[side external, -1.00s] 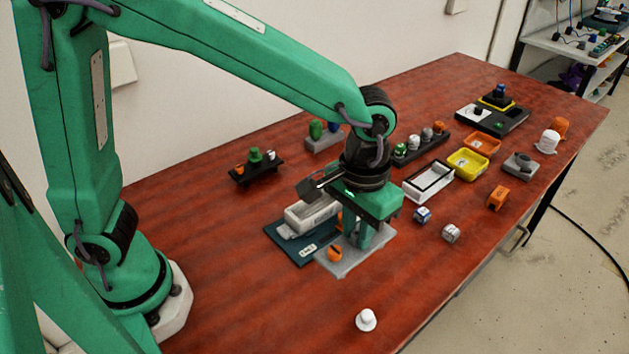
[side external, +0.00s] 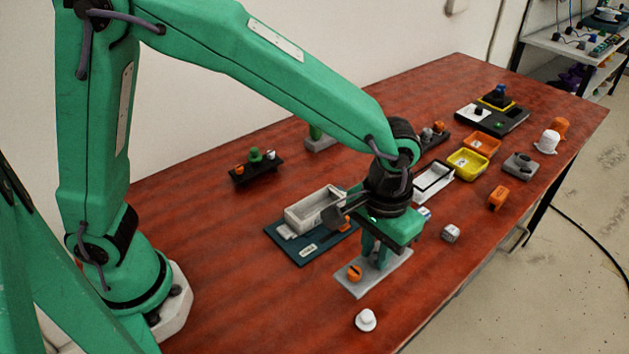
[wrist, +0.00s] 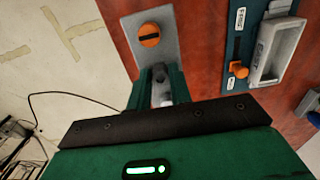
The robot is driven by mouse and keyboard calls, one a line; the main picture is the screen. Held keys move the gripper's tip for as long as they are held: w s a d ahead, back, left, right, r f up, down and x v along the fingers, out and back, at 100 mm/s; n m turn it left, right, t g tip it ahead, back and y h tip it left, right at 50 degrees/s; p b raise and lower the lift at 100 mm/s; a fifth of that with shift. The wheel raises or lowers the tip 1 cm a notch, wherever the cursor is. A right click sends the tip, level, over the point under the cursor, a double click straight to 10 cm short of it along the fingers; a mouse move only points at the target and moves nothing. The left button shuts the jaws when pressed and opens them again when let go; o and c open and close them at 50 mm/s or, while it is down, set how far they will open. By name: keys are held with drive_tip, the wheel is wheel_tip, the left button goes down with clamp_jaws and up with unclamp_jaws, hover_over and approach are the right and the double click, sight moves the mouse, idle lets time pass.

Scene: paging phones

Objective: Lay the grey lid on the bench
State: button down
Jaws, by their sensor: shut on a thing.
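The grey lid (side external: 376,281) is a flat plate with a slotted orange knob (side external: 354,272) near one end. My gripper (side external: 377,256) is shut on the lid's upright grip, which its fingers mostly hide. The lid is level, and the side view does not clearly show whether it hangs above the bench (side external: 230,290) or touches it. In the wrist view the lid (wrist: 165,62) extends ahead of my gripper (wrist: 161,92), with its orange knob facing up. The open pale grey box (side external: 303,220) stands on a dark blue base plate (side external: 290,252), left of the lid.
A white knob-shaped piece (side external: 366,320) stands close in front of the lid. A small grey cube (side external: 450,233) and an orange block (side external: 498,198) lie to the right. A white tray (side external: 436,190) and a yellow tray (side external: 467,164) are behind. The bench is clear at front left.

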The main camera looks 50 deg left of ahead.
drive_tip(key=shift+w+a+f, duration=0.65)
drive_tip(key=shift+w+f, duration=0.45)
drive_tip(key=shift+f, duration=0.35)
drive_tip(key=shift+w+a+f, duration=0.65)
drive_tip(key=shift+w+f, duration=0.45)
drive_tip(key=shift+f, duration=0.3)
drive_tip(key=shift+w+a+f, duration=0.65)
drive_tip(key=shift+w+f, duration=0.45)
drive_tip(key=shift+f, duration=0.35)
drive_tip(key=shift+f, duration=0.1)
drive_tip(key=c, duration=1.3)
unclamp_jaws()
wheel_tip(320, 180, up, 12)
drive_tip(key=shift+r, duration=0.15)
drive_tip(key=shift+a, duration=0.1)
